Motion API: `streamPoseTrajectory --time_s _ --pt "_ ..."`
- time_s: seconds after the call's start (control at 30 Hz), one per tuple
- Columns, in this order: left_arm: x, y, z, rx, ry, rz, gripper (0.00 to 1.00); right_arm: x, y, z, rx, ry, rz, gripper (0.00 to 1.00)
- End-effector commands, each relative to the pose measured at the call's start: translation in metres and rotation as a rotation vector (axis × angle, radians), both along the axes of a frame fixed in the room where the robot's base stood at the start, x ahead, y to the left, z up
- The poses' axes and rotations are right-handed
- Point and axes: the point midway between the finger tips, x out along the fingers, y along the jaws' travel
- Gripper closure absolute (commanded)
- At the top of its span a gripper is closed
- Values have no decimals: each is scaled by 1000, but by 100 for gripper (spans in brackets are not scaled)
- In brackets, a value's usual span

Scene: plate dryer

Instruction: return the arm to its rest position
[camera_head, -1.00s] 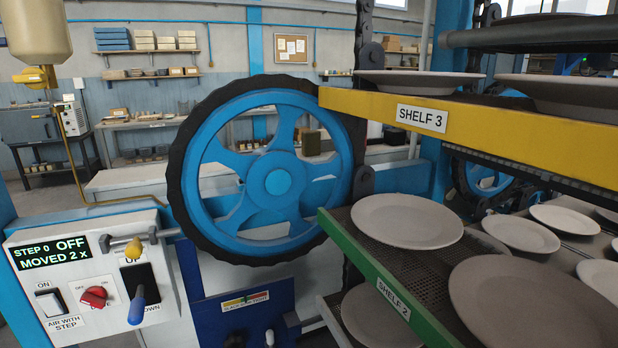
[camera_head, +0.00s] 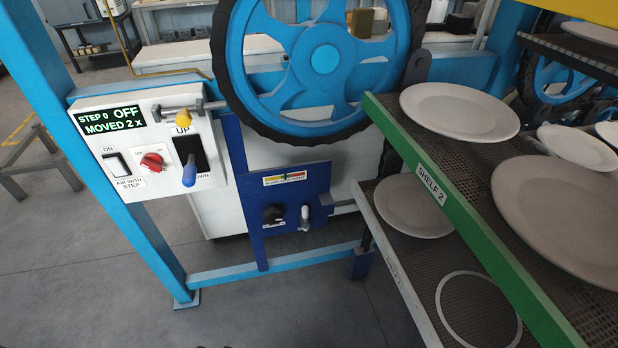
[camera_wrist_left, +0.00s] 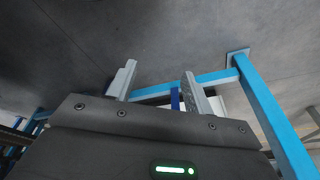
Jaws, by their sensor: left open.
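My left gripper (camera_wrist_left: 158,85) shows in the left wrist view with its two fingers wide apart and nothing between them. Beyond the fingers are grey floor and a blue frame. Neither gripper shows clearly in the head view. The white control panel (camera_head: 145,180) stands at the left of the head view, with a display reading "STEP 0 OFF, MOVED 2 x". It bears a red knob (camera_head: 152,161), a blue-handled lever (camera_head: 189,172) and a white switch (camera_head: 117,164). My right gripper is not in view.
The green-edged Shelf 2 (camera_head: 447,205) with plates (camera_head: 460,110) fills the right. A lower shelf (camera_head: 405,280) carries a plate and a white ring outline. The blue wheel (camera_head: 325,60) stands at the top, above a blue lower panel (camera_head: 290,215). Open floor (camera_head: 70,270) lies lower left.

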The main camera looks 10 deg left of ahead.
Motion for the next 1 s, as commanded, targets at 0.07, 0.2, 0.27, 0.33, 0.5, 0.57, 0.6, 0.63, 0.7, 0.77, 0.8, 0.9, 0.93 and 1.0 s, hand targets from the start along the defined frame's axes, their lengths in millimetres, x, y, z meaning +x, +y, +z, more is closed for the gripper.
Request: streamPoseTrajectory --time_s 0.07,0.2,0.27,0.33,0.5,0.57,0.6,0.63,0.7,0.77,0.8,0.9,0.93,1.0 --pt "-11 3 -43 5 26 -4 48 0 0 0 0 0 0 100" --pt "-39 8 -112 11 58 -12 48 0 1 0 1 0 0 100" --pt "-56 12 -138 14 72 -14 48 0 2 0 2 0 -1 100" --pt "-77 16 -165 18 88 -18 48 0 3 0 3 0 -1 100" --pt "-130 28 -211 24 118 -26 48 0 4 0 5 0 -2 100" --pt "-146 32 -220 26 126 -29 48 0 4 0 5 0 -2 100" --pt "-156 34 -226 28 132 -30 48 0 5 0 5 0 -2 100" --pt "-162 35 -228 28 134 -30 48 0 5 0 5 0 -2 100" --pt "-173 38 -233 30 139 -32 48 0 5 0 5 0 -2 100" --pt "-180 39 -236 31 142 -33 48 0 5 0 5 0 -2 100" --pt "-182 39 -237 31 142 -34 48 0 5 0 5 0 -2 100" --pt "-186 40 -238 31 144 -34 48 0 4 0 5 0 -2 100" --pt "-186 40 -238 31 144 -34 48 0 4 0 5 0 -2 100" --pt "-186 40 -238 31 144 -34 48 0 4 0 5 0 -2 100"
